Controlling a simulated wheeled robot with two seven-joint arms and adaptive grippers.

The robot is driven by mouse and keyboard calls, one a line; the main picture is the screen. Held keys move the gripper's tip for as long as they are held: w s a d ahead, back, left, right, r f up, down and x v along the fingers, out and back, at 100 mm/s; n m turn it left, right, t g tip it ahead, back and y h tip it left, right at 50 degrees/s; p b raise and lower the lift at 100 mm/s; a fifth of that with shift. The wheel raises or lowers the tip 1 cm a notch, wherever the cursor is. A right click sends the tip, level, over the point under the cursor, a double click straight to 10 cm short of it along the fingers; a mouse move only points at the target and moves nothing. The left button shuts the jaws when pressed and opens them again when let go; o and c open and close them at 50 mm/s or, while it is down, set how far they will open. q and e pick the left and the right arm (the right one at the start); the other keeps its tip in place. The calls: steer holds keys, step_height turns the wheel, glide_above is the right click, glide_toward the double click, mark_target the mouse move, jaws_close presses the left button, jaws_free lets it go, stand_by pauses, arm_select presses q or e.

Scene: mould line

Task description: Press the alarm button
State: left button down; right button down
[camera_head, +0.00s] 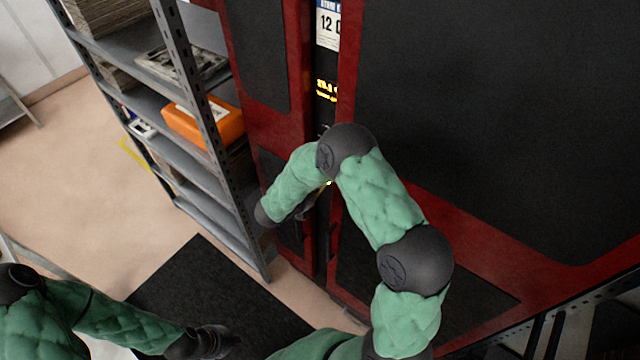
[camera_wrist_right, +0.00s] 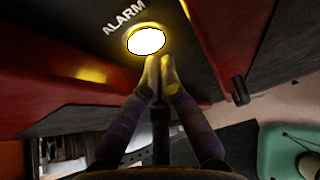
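The alarm button is a round, brightly lit white disc with a yellow rim (camera_wrist_right: 146,40), under the word ALARM on a dark panel in the right wrist view. My right gripper (camera_wrist_right: 161,78) has its fingertips together with nothing between them. The tips are just below the button in that view, lit yellow by its glow; I cannot tell whether they touch the panel. In the head view my right forearm mostly hides the button, with only a small glow beside the gripper. My left gripper (camera_head: 212,342) is low at the left, over the dark mat, its fingers unclear.
A red and black machine (camera_head: 450,90) fills the right side. A grey metal shelf (camera_head: 190,85) with an orange case (camera_head: 203,122) stands close to its left. A dark mat (camera_head: 200,290) lies on the floor. Open floor (camera_head: 60,170) is at the left.

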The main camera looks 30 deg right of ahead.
steer(key=shift+w+d, duration=0.2)
steer(key=shift+d, duration=0.35)
